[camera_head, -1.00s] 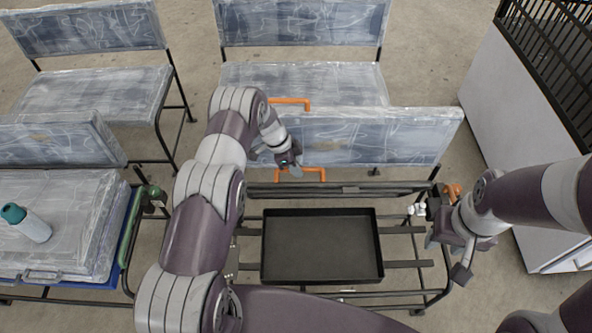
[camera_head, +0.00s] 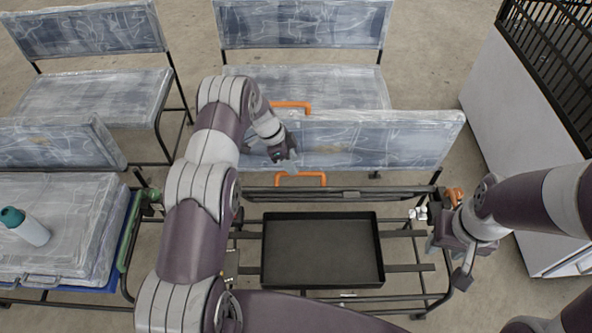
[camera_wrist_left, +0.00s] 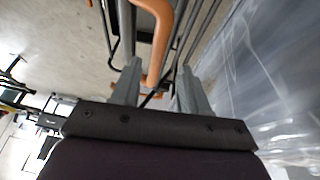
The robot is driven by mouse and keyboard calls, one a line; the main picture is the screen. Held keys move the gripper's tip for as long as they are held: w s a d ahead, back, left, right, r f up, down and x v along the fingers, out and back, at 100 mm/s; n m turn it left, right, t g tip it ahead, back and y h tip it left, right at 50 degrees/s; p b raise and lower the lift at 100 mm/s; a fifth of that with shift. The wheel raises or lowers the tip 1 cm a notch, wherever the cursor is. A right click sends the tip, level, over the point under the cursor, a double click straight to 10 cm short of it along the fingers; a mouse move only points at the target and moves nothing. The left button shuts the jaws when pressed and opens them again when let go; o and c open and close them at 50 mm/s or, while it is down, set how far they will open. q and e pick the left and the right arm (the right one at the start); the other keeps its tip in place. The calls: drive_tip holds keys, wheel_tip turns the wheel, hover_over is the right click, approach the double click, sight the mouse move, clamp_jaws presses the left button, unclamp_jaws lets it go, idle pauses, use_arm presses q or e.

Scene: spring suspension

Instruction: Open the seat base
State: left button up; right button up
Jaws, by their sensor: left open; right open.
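The seat frame (camera_head: 424,268) is dark metal and holds an open, empty black tray (camera_head: 322,250). Behind the tray stands an upright plastic-wrapped panel (camera_head: 400,140). One orange handle (camera_head: 300,176) is at its lower edge and another (camera_head: 292,105) at its top edge. I cannot tell which part is the seat base. My left gripper (camera_head: 287,160) is open just above the lower handle. In the left wrist view an orange handle (camera_wrist_left: 158,35) runs between the open fingers (camera_wrist_left: 160,88), with no clear grip on it. My right gripper (camera_head: 447,262) is open and empty at the frame's right side.
A wrapped seat with a teal-capped bottle (camera_head: 28,227) on it stands at the left. More wrapped seats (camera_head: 300,25) stand behind. A white cabinet (camera_head: 510,120) with a black grille is at the right. An orange part (camera_head: 454,195) is beside my right wrist.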

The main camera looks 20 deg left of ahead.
use_arm(q)
drive_tip(key=v, duration=0.7)
drive_tip(key=shift+a+r, duration=0.2)
drive_tip(key=shift+r, duration=0.1)
drive_tip(key=w+a+r+n+t+y, duration=0.1)
drive_tip(key=w+n+t+y, duration=0.1)
drive_tip(key=w+n+t, duration=0.3)
drive_tip(key=s+a+r+n+g+y, duration=0.1)
drive_tip(key=s+a+r+n+y, duration=0.1)
drive_tip(key=s, duration=0.4)
drive_tip(key=s+a+r+n+y, duration=0.1)
drive_tip(key=s+r+n+y, duration=0.15)
drive_tip(key=s, duration=0.35)
drive_tip(key=s+d+r+n+g+h, duration=0.1)
drive_tip(key=s+d+r, duration=0.3)
drive_tip(key=s, duration=0.5)
drive_tip(key=s+d+r+n+g+h, duration=0.1)
drive_tip(key=s+d+r+n, duration=0.3)
drive_tip(key=s, duration=0.6)
drive_tip(key=shift+s+g, duration=0.3)
drive_tip(key=shift+g, duration=0.3)
